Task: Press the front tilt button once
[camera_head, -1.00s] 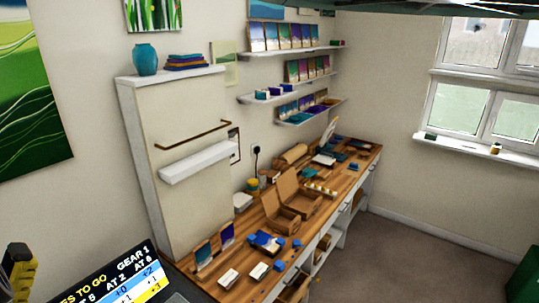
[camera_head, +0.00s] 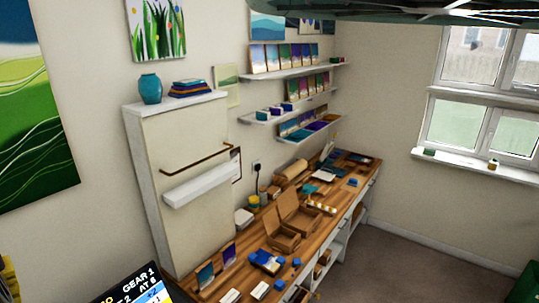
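No front tilt button can be made out in this view. A dark display screen (camera_head: 135,287) is cut off at the bottom left. Part of its text reads "GEAR 1" and "AT 6", with blue and yellow cells below. A yellow and black part (camera_head: 9,280) shows at the lower left edge; I cannot tell what it belongs to. My gripper is not in view.
A wooden workbench (camera_head: 213,284) runs along the wall with open cardboard boxes (camera_head: 294,216) and small blue items. A white cabinet (camera_head: 140,190) carries a teal vase (camera_head: 151,88). Shelves (camera_head: 290,73) hang behind. Grey floor (camera_head: 400,262) is clear at right.

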